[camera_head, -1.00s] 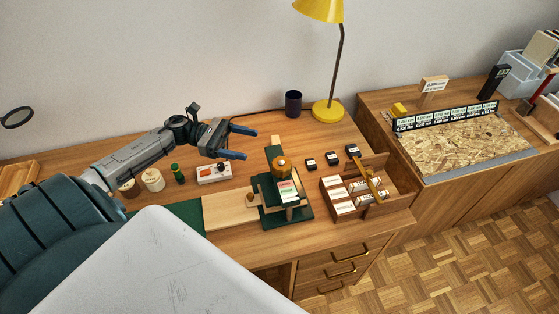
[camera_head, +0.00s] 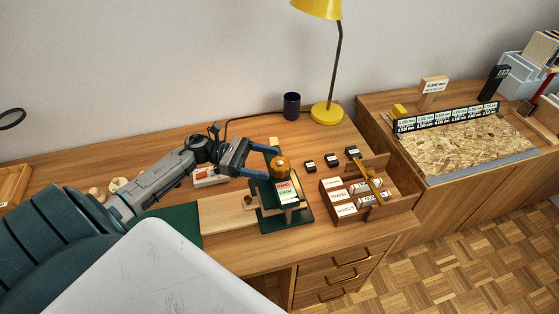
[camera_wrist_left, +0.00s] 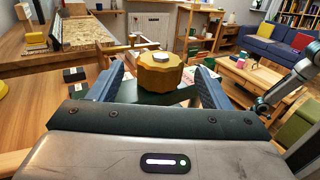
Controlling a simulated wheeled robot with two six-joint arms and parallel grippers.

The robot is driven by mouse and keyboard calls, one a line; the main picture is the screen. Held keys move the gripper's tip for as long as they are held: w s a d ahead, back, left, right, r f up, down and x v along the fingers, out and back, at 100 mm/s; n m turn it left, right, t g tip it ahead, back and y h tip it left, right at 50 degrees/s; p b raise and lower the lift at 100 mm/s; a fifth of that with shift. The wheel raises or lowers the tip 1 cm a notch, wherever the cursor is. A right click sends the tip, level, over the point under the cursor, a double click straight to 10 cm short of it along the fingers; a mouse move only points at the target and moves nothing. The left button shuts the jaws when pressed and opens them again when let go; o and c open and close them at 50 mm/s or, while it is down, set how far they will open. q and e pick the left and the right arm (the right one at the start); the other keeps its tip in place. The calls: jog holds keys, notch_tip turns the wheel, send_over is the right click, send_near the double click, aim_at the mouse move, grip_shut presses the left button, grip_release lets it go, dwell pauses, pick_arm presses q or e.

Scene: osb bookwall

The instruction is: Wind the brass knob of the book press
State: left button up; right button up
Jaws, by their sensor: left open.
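The book press (camera_head: 299,217) is dark green and stands on the desk, with a small red, white and green card on its front. Its brass knob (camera_head: 280,165) is on top; in the left wrist view the ribbed knob (camera_wrist_left: 160,72) sits centred ahead, between the two blue fingers. My left gripper (camera_head: 266,161) is open at the knob's left side. Its fingers (camera_wrist_left: 157,85) are spread either side of the knob, with a gap visible on each side. I cannot tell whether they touch it. My right gripper is not identifiable in the head view.
A wooden box (camera_head: 345,209) with labelled cards stands right of the press. Small black blocks (camera_head: 332,159) lie behind it. A yellow lamp (camera_head: 327,114) and dark cup (camera_head: 291,106) stand at the back. A wooden board (camera_head: 226,214) lies left of the press.

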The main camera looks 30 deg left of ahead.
aim_at(280, 164)
pick_arm(q)
jog(key=shift+p+x, duration=0.7)
jog(key=shift+x, duration=1.6)
jog(key=c, duration=1)
